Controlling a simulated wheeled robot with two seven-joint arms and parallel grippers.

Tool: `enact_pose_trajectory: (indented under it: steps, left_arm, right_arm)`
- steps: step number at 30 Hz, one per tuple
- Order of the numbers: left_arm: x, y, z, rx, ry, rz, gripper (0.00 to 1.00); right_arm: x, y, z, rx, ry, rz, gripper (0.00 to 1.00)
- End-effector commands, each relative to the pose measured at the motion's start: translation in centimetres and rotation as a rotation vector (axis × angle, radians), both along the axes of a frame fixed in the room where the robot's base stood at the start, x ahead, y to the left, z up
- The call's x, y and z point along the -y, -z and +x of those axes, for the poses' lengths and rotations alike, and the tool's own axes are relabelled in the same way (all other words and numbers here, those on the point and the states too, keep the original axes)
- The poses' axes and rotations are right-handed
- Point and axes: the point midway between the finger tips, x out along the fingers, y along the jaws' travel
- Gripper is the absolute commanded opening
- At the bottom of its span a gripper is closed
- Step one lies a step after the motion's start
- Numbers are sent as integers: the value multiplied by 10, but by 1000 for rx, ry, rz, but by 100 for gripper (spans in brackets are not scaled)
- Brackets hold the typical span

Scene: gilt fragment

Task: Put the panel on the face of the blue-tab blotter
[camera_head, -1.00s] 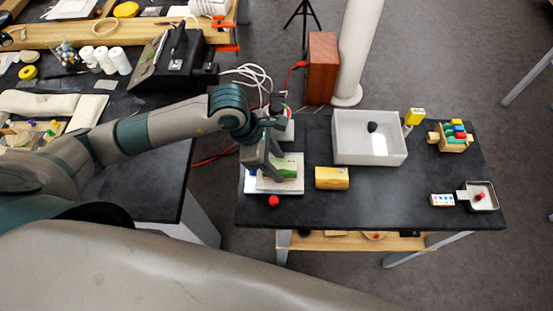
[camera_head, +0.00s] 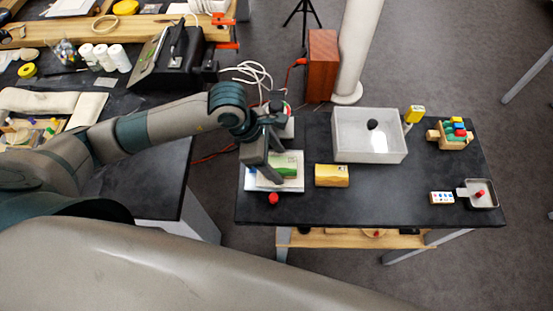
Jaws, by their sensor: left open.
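A small panel with a green and pale painted face (camera_head: 289,162) lies at the left end of the dark table, on a stack of white and cream sheets. The white blotter (camera_head: 262,187) with a bluish edge at its left is the lowest part of that stack. My left gripper (camera_head: 269,180) is open, pointing down over the panel, and its fingers hide the panel's left part. I cannot tell whether the fingers touch it. My right gripper is not in view.
A yellow block (camera_head: 332,176) stands just right of the stack, and a red ball (camera_head: 273,198) lies in front. A white tub (camera_head: 370,137) holds a dark lump. A small pan (camera_head: 482,194) and a wooden rack (camera_head: 452,135) are at the right. The table's front middle is clear.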

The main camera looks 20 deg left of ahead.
Motion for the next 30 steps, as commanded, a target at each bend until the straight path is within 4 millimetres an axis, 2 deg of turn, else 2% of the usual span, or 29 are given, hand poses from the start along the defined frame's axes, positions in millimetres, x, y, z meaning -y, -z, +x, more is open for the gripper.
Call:
enact_pose_trajectory:
  steps: [7, 19, 24, 30]
  left_arm:
    - [-12, -26, -2, 6, 1, 2, 63]
    - [-37, -90, -9, 6, 0, 1, 63]
    - [-42, -104, -11, 3, 0, 1, 63]
    - [-43, -108, -12, 0, 1, 0, 63]
  right_arm:
    - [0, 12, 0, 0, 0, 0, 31]
    - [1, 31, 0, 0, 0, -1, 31]
    - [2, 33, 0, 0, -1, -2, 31]
    - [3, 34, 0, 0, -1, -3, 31]
